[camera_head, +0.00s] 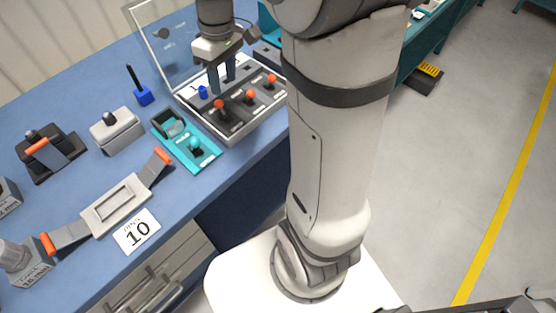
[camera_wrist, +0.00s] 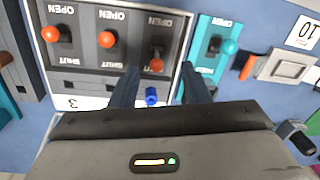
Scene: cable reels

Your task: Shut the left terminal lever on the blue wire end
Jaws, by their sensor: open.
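The terminal box (camera_head: 237,128) has a row of three levers with orange knobs. The left lever (camera_head: 219,104) is the rightmost one in the wrist view (camera_wrist: 157,64). There its knob lies at the SHUT end, farther from OPEN than the other two knobs, and its SHUT word is covered. The blue wire end (camera_head: 203,92) sits behind this lever, and also shows in the wrist view (camera_wrist: 152,97). My gripper (camera_head: 222,87) is open and empty above the back of the box. In the wrist view its fingers (camera_wrist: 159,70) stand either side of the knob and wire end, apart from both.
The middle lever (camera_head: 250,94) and right lever (camera_head: 272,79) stand close by. A clear upright panel (camera_head: 165,45) rises behind the box. A teal lever fixture (camera_head: 195,152) lies in front to the left.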

